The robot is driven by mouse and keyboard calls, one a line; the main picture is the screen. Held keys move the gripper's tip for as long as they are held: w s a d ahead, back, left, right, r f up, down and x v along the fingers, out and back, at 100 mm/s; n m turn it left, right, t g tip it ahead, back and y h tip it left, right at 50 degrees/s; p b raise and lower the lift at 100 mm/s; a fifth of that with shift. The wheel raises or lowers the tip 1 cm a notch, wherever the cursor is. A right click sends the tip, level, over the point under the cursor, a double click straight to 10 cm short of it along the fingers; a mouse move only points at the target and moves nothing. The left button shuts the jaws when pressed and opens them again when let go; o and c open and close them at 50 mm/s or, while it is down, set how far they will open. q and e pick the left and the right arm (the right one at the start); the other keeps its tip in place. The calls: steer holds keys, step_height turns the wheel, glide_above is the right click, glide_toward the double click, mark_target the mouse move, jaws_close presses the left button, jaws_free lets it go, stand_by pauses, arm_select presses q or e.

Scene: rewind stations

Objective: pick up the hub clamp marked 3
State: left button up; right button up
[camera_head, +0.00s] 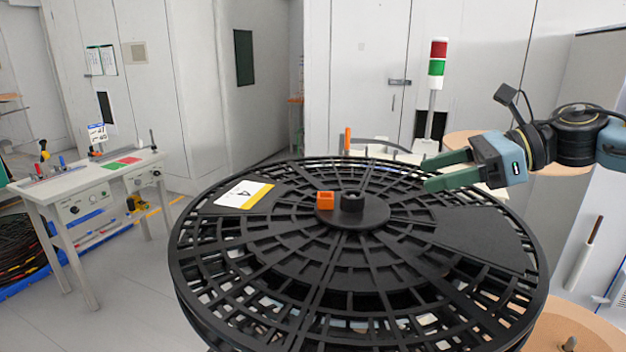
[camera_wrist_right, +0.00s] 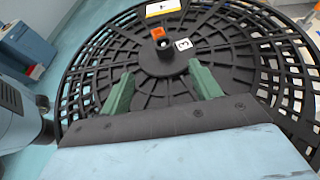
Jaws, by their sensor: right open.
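A small white tag with a black 3 (camera_wrist_right: 183,44) shows in the right wrist view, right beside the black hub piece (camera_wrist_right: 163,43) at the middle of the large black reel (camera_head: 487,237). The hub piece also shows in the head view (camera_head: 352,202), where I cannot make out the tag. A small orange block (camera_head: 325,200) sits next to the hub piece. My right gripper (camera_head: 433,174) is open and empty over the reel's far right part. In the wrist view its green fingers (camera_wrist_right: 161,75) point toward the hub, apart from it. My left gripper is out of view.
A white card marked 4 (camera_head: 243,195) with a yellow edge lies on the reel's left. A signal tower (camera_head: 437,65) stands behind. A white table (camera_head: 80,185) with red and green patches stands at left. The floor between it and the reel is clear.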

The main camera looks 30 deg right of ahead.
mark_target(345, 196)
steer(key=p+x, duration=0.1)
steer(key=x, duration=0.3)
steer(key=shift+w+a+p, duration=0.2)
steer(key=shift+a+p, duration=0.1)
steer(key=shift+p, duration=0.1)
steer(key=shift+p+x, duration=0.85)
steer(key=shift+x, duration=0.75)
steer(key=shift+w, duration=0.3)
steer(key=shift+w+a+f+p, duration=0.25)
steer(key=shift+w+a+p, duration=0.25)
steer(key=shift+p, duration=0.65)
steer(key=shift+w+a+f+p, duration=0.3)
steer(key=shift+w+a+p, duration=0.1)
steer(key=shift+p, duration=0.2)
steer(key=shift+p+x, duration=0.45)
steer(key=shift+x, duration=0.4)
steer(key=shift+w+a+f, duration=0.2)
steer(key=shift+f, duration=0.2)
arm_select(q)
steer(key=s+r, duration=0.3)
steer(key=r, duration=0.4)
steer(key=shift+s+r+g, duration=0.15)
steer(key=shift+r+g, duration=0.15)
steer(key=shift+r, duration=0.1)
arm_select(e)
steer(key=shift+c, duration=0.4)
